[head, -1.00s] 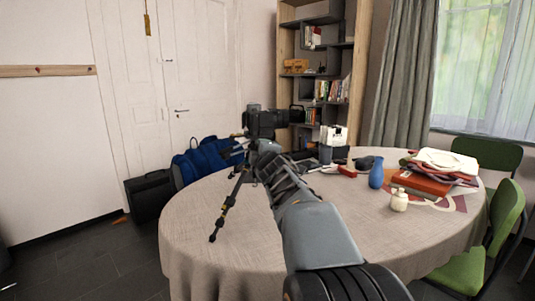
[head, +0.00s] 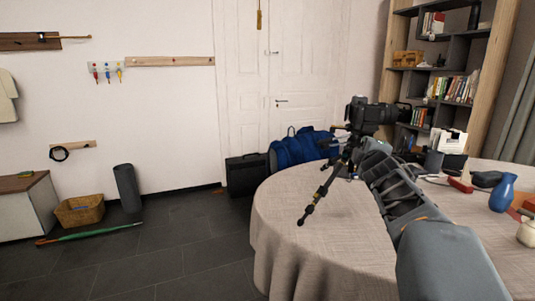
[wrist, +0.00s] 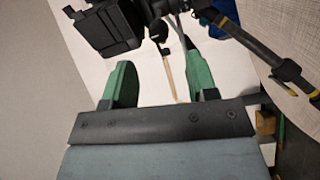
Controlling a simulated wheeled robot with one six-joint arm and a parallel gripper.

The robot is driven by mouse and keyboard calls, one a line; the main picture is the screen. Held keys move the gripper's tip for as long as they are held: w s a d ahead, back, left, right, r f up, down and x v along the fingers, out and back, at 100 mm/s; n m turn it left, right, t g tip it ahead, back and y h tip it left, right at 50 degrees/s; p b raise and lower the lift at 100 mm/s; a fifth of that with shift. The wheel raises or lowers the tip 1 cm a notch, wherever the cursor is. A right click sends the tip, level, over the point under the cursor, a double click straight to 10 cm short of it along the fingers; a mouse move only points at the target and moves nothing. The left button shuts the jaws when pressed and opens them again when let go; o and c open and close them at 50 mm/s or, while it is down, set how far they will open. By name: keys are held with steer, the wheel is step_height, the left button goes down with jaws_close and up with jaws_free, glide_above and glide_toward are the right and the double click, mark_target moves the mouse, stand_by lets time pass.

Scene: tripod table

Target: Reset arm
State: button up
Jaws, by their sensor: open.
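My arm (head: 395,195) reaches from the lower right over the round table toward a black camera (head: 372,112) on a small tripod (head: 322,190). My gripper (wrist: 162,80) shows in the wrist view with its two green fingers spread apart and nothing between them. In the head view my arm hides it. The camera (wrist: 105,30) and a dark tripod leg (wrist: 268,55) lie just beyond the fingers in the wrist view, and I see no finger touching them.
The table (head: 290,225) has a pale cloth. A blue vase (head: 502,193) and small items stand at its right. A blue bag (head: 300,148) and a black case (head: 246,174) are behind it. The dark floor (head: 180,260) at left is mostly clear.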

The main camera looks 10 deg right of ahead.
steer(key=s+a+r+m+g+y+p, duration=0.3)
steer(key=s+a+m+g+y+p, duration=0.4)
steer(key=s+a+p, duration=1.5)
steer(key=a+m+g+p, duration=0.1)
steer(key=m+g+p, duration=0.3)
steer(key=p, duration=0.5)
steer(key=shift+a+m+g, duration=0.3)
steer(key=shift+g, duration=0.7)
steer(key=shift+c, duration=0.8)
steer(key=shift+d, duration=0.1)
steer(key=shift+c, duration=0.2)
